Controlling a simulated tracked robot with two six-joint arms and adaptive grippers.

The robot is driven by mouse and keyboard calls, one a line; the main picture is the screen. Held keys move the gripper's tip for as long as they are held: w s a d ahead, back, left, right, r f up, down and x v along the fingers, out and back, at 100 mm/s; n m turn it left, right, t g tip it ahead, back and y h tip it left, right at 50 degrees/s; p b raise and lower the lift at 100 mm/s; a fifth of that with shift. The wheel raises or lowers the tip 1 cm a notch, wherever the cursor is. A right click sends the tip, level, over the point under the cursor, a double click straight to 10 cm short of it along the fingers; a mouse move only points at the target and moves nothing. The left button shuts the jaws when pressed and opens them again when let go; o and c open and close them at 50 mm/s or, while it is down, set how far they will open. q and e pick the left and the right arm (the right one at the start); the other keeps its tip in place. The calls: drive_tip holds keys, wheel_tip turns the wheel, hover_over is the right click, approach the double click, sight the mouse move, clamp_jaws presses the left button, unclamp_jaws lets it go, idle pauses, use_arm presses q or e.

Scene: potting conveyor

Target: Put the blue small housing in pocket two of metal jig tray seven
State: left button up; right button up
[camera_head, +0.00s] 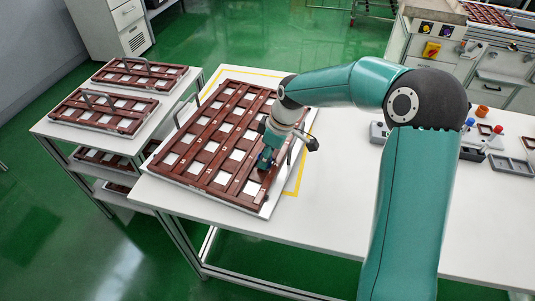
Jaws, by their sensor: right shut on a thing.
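A large reddish-brown jig tray (192,181) with rows of light square pockets lies on the white table, inside a yellow outline. No number on it is readable. My right gripper (267,160) reaches down over the right part of this tray, near its front right corner. It is shut on a small dark blue piece, which looks like the blue small housing (265,159). The piece is low over or at a pocket; I cannot tell whether it touches the tray. The gripper and wrist hide part of the tray. My left gripper is not in view.
A side rack (62,131) at left holds two similar trays on top and more below. Small coloured parts and grey holders (479,155) stand on the table at right. The table front (330,222) is clear. My right arm covers the middle right.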

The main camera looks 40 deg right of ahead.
drive_tip(key=shift+f, duration=0.15)
drive_tip(key=o, duration=0.9)
drive_tip(key=shift+r, duration=0.2)
drive_tip(key=v, duration=1.2)
drive_tip(key=shift+s, duration=0.1)
